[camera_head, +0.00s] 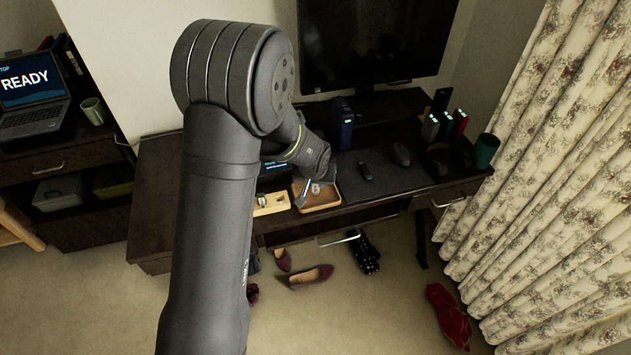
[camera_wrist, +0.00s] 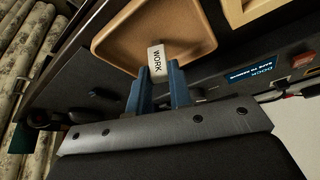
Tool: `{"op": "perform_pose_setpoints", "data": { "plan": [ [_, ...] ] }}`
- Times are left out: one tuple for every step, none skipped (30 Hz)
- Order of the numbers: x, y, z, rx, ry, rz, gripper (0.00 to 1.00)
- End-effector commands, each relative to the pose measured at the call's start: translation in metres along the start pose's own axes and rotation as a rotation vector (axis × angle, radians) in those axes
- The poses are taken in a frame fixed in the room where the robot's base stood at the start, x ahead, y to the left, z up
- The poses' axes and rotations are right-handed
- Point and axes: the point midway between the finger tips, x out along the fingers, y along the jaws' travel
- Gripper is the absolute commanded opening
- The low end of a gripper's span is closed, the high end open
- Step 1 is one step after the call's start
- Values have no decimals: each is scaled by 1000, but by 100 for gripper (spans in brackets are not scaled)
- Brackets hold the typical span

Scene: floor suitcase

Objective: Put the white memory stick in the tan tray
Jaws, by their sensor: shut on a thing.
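The white memory stick (camera_wrist: 156,62), marked "WORK", is between the blue fingertips of my gripper (camera_wrist: 160,82) in the wrist view. My gripper is shut on it. The tan tray (camera_wrist: 120,27) is right by it, and the stick overlaps the tray's inside in the picture; I cannot tell whether it touches the tray floor. In the head view my gripper (camera_head: 312,192) is over the tan tray (camera_head: 330,206) at the desk's front edge, and the stick is small there.
A light wooden block holder (camera_head: 270,204) stands just left of the tray. A dock with a lit display (camera_wrist: 262,70) is beside the tray. A dark mouse (camera_head: 400,154) and a small black device (camera_head: 365,171) lie on the desk to the right. Shoes (camera_head: 312,276) lie on the floor.

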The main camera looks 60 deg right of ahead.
Motion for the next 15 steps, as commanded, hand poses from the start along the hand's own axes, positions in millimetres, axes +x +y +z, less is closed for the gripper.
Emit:
{"op": "perform_pose_setpoints", "data": {
  "plan": [
    [1,0,1,0,0,0,0],
    [2,0,1,0,0,0,0],
    [3,0,1,1,0,0,0],
    [3,0,1,1,1,0,25],
    [2,0,1,1,1,0,30],
    [2,0,1,0,1,0,38],
    [2,0,1,0,0,0,40],
    [2,0,1,0,0,0,40],
    [2,0,1,0,0,0,40],
    [2,0,1,0,0,0,40],
    [2,0,1,0,0,0,40],
    [2,0,1,0,0,0,40],
    [2,0,1,0,0,0,40],
    [2,0,1,0,0,0,40],
    [2,0,1,0,0,0,40]
  ]
}}
